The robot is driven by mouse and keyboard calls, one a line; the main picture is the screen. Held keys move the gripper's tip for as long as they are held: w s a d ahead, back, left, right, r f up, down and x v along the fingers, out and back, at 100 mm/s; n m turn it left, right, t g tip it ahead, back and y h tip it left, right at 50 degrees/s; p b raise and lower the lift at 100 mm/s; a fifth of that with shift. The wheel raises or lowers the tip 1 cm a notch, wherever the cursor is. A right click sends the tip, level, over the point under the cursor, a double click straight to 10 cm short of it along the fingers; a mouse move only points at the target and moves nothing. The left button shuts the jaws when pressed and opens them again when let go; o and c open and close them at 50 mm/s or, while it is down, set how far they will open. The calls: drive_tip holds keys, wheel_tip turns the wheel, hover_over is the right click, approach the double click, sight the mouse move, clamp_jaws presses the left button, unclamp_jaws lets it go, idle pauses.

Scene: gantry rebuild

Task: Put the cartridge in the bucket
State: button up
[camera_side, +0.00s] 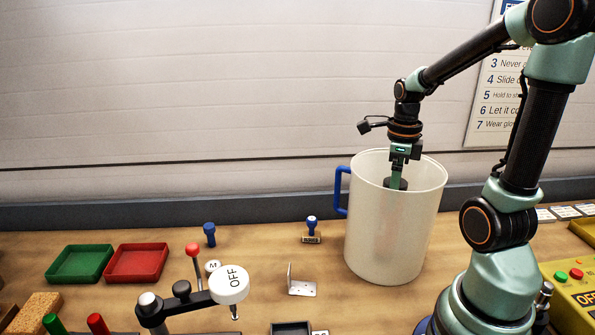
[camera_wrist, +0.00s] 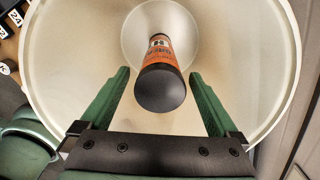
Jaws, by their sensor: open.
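The bucket (camera_side: 385,245) is a tall whitish tub with a blue handle (camera_side: 341,190) on its left. It stands upright on the bench, and its pale inner wall (camera_wrist: 65,60) fills much of the wrist view. My gripper (camera_side: 397,178) reaches down into its mouth. The cartridge (camera_wrist: 158,62) is an orange cylinder with a black end, inside the bucket's outline and between my open fingers (camera_wrist: 159,75), with gaps on both sides.
A green tray (camera_side: 80,264) and a red tray (camera_side: 137,262) lie at left. A yellow control box (camera_side: 575,290) is at right.

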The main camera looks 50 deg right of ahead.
drive_tip(key=shift+r, duration=0.1)
wheel_tip(320, 180, up, 12)
idle(0.5)
drive_tip(key=shift+r, duration=0.1)
drive_tip(key=w+a+f+n+t, duration=0.2)
drive_tip(key=a+n, duration=0.7)
drive_tip(key=n, duration=0.7)
drive_tip(key=w+a+f+n+t, duration=0.2)
drive_tip(key=a+n, duration=0.7)
drive_tip(key=n, duration=0.7)
drive_tip(key=shift+w+t, duration=0.35)
drive_tip(key=shift+t, duration=0.45)
